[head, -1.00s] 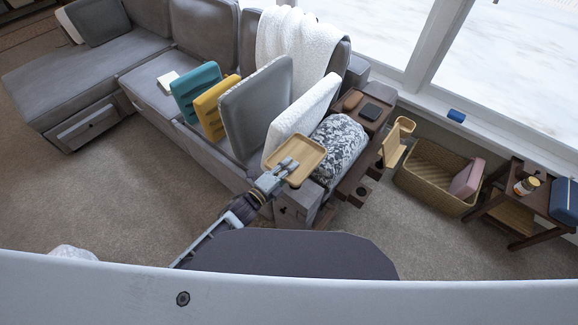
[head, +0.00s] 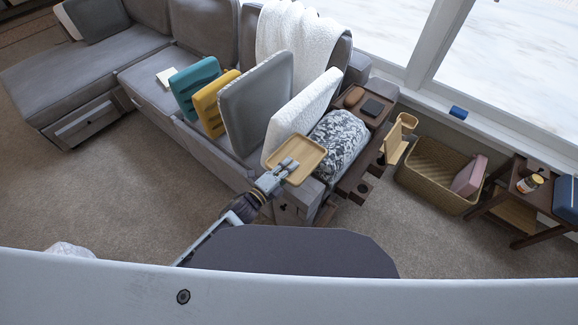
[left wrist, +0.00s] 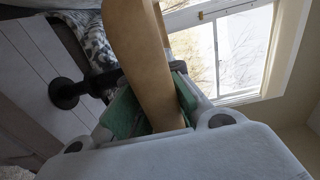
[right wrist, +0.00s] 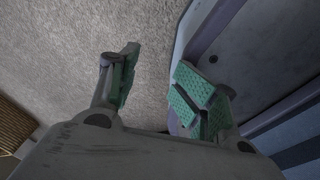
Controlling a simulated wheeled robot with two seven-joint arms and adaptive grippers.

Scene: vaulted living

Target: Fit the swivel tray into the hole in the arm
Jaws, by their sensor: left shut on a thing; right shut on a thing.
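The swivel tray (head: 297,158) is a pale wooden tray with a raised rim. My left gripper (head: 287,168) is shut on its near edge and holds it over the front end of the grey sofa arm (head: 301,197). In the left wrist view the tray (left wrist: 140,50) is edge-on between the green pads, and a black stem with a round black flange (left wrist: 66,94) sticks out from it beside a pale planked surface. The hole under the tray is hidden, so I cannot tell whether the stem is in it. My right gripper (right wrist: 160,85) has its fingers apart, with only carpet between them.
A patterned roll (head: 339,143) and a white cushion (head: 301,110) are close behind the tray. Dark wooden pieces with round holes (head: 357,181) and a small wooden stand (head: 394,145) lie to its right. A wicker basket (head: 425,190) stands farther right. Carpet (head: 400,235) is clear in front.

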